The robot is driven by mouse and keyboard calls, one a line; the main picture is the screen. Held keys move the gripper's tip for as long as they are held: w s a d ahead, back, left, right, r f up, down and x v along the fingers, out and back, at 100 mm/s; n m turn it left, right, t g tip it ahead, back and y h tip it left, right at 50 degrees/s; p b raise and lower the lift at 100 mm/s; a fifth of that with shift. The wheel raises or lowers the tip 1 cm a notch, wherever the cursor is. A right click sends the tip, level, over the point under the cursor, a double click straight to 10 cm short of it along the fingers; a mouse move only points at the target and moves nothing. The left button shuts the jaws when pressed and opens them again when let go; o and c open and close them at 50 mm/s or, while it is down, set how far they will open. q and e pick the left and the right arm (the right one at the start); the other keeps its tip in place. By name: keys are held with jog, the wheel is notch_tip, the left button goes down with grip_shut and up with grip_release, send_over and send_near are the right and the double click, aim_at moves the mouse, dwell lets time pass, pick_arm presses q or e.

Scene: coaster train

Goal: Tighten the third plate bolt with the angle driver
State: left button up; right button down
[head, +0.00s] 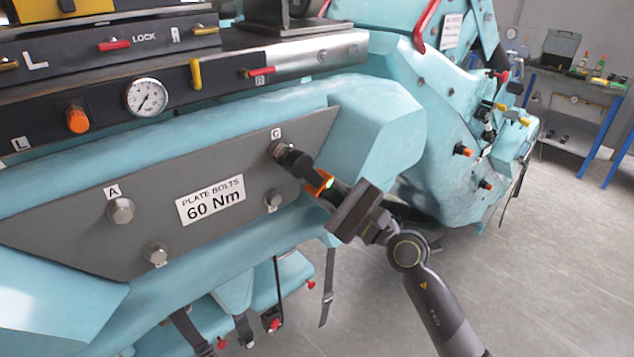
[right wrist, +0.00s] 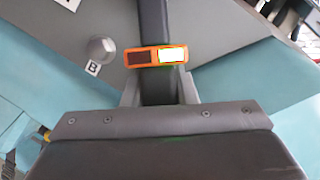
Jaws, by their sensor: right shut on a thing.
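A grey plate (head: 70,235) on the turquoise car body carries several hex bolts and a label reading "PLATE BOLTS 60 Nm" (head: 210,200). My left gripper is out of view.
Other bolts are at tag A (head: 121,210), at lower left (head: 156,253) and at lower right (head: 272,200). A bolt tagged B (right wrist: 102,49) is left of the driver in the wrist view. A gauge (head: 147,97) sits above. A workbench (head: 575,110) stands far right; floor there is clear.

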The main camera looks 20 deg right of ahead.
aim_at(332, 192)
jog(key=shift+s+d+r, duration=0.15)
jog(key=shift+s+d, duration=0.15)
jog(key=shift+s, duration=0.55)
jog(key=shift+s+d+r, duration=0.1)
jog(key=shift+s+d, duration=0.15)
jog(key=shift+s, duration=0.6)
